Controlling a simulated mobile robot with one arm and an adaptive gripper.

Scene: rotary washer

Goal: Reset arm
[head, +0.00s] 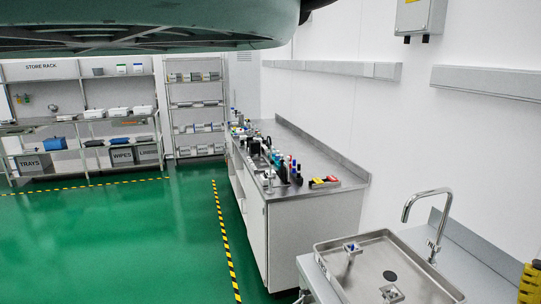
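My gripper does not show in the head view, so I cannot see its fingers or whether it holds anything. A large rounded part of my own body, close to the camera, covers the upper left and hides what lies behind it.
A long bench (310,175) along the right wall carries several bottles and tools. A store rack (85,70) and a shelf unit (195,105) stand at the back. A yellow bottle (530,284) is at the right edge. The green floor (120,240) at left is clear.

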